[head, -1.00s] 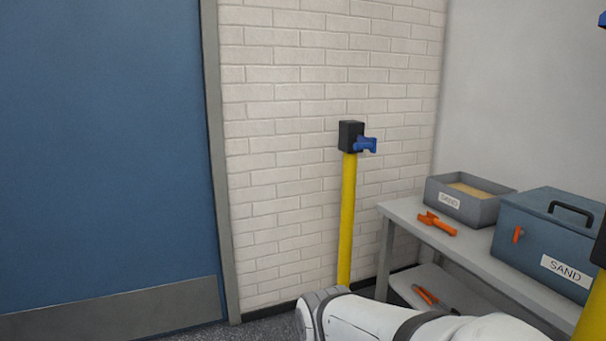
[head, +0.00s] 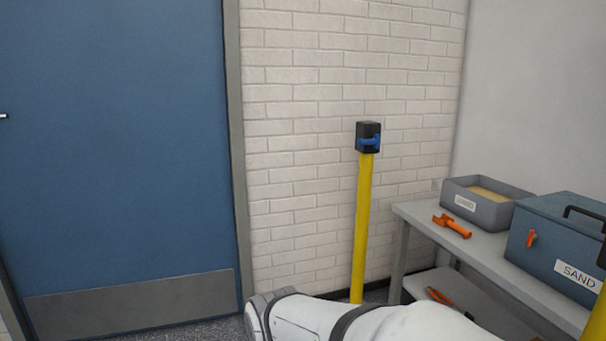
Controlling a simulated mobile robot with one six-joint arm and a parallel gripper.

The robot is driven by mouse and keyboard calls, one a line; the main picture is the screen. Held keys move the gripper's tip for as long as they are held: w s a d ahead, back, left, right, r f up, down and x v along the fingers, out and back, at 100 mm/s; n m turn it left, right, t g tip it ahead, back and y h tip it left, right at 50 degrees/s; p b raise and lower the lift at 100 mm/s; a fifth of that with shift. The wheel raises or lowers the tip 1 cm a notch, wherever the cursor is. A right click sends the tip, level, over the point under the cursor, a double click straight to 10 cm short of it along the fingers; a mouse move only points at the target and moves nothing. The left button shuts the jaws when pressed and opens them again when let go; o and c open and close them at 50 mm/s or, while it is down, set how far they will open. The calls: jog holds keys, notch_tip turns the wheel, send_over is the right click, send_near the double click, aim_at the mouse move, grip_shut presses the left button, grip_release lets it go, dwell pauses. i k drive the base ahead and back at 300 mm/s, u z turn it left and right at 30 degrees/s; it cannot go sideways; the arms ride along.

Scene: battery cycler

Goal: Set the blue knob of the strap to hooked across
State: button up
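The blue knob (head: 370,141) sits on the front of a black box (head: 368,128) at the top of a yellow post (head: 362,225), which stands against the white brick wall. No strap is visible stretched out from the box. My white arm crosses the bottom of the head view, well below and nearer than the knob. No gripper fingers can be made out, so the gripper's state does not show.
A blue door (head: 120,140) is on the left. A grey bench (head: 480,250) on the right holds an open sand tray (head: 490,209), an orange scoop (head: 452,226) and a blue sand box (head: 550,240). Another yellow post (head: 596,325) is cut off at the right edge.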

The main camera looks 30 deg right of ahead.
aim_at(375, 141)
jog(key=u, duration=0.05)
jog(key=k, duration=1.15)
jog(key=z, duration=0.45)
jog(key=i, duration=1)
jog(key=z, duration=0.05)
